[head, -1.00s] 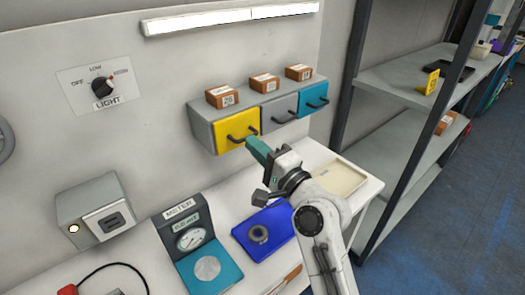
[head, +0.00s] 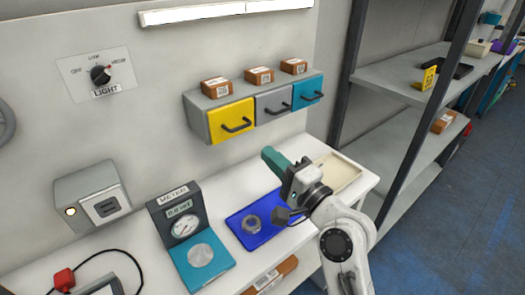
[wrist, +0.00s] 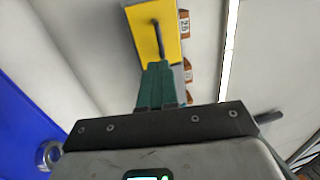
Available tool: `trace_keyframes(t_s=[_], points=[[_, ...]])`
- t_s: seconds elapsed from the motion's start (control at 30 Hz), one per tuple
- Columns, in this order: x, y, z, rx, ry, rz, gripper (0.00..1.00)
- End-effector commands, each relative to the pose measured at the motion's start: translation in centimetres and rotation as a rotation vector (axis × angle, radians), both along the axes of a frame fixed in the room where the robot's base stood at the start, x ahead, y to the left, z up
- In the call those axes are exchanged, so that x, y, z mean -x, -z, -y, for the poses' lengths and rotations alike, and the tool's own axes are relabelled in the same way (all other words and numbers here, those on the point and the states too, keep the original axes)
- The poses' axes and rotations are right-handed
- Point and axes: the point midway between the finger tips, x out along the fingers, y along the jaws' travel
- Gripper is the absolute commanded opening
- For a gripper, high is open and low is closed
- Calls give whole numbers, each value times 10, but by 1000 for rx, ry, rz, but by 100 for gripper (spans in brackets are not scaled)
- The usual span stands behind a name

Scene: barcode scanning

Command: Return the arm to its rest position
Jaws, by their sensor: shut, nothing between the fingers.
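My gripper (head: 269,154) is in the middle of the head view, above the white bench, its teal fingers together and empty. It points up and left toward the drawer unit (head: 203,128) on the wall, apart from it. In the wrist view the shut fingers (wrist: 158,72) reach toward the yellow drawer (wrist: 140,35) with its dark handle. My white arm comes in from the lower right of the head view.
A blue tray (head: 235,222) with a grey ring (head: 252,222) lies below my gripper. A meter (head: 184,212) stands left. A shelf rack (head: 400,95) is at right. Brown boxes sit on the drawer unit.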

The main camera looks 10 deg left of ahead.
Motion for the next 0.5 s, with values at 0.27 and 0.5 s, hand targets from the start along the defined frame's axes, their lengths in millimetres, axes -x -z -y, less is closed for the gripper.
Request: trace_keyframes(t_s=[0.27, 0.5], points=[[26, 10, 35, 0, 2, -2, 0], [34, 11, 45, -1, 0, -1, 0]])
